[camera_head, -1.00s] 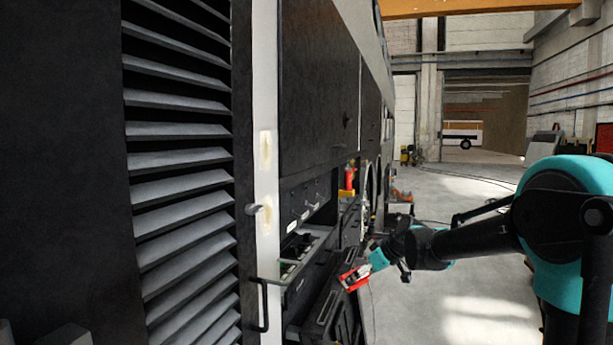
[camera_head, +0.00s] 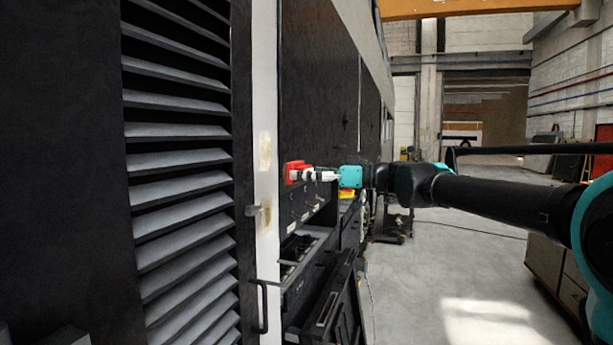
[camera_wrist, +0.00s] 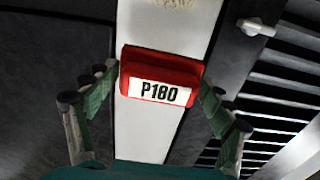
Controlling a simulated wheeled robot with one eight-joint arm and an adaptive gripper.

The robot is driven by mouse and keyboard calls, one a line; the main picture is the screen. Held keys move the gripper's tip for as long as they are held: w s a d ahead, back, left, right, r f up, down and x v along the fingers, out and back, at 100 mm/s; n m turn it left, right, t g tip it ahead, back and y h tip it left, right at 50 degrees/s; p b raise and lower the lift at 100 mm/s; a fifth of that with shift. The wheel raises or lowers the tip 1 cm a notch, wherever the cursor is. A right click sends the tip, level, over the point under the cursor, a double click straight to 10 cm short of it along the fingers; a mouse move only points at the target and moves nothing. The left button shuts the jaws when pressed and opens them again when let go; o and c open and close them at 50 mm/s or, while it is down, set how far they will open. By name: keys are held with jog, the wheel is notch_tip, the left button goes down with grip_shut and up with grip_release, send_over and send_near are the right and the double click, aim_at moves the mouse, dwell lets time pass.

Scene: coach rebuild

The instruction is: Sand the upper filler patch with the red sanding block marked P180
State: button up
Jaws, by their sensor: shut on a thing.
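The red sanding block (camera_head: 294,172) is held in my gripper (camera_head: 312,174), just right of the white pillar (camera_head: 264,95) in the head view. In the wrist view the block (camera_wrist: 160,80) shows its white label reading P180, between the two fingers of my gripper (camera_wrist: 155,95). The upper filler patch (camera_head: 265,151) is a beige blotch on the pillar, left of the block at about its height or slightly above. A lower patch (camera_head: 265,212) lies below it. One patch (camera_wrist: 175,3) shows at the top edge of the wrist view; I cannot tell which. A gap seems to remain between block and pillar.
A small handle (camera_head: 252,210) sticks out beside the lower patch, and a bar handle (camera_head: 264,305) is lower down. Dark louvres (camera_head: 180,160) lie left of the pillar. Open drawers (camera_head: 300,255) stand below the gripper. The floor on the right is open.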

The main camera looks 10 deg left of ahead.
aim_at(265, 131)
jog(key=shift+w+a, duration=0.15)
jog(key=shift+a, duration=1.25)
jog(key=shift+w+a, duration=0.1)
jog(key=shift+a, duration=1.3)
jog(key=shift+a, duration=1)
jog(key=shift+d+r, duration=0.1)
jog(key=shift+r, duration=5.35)
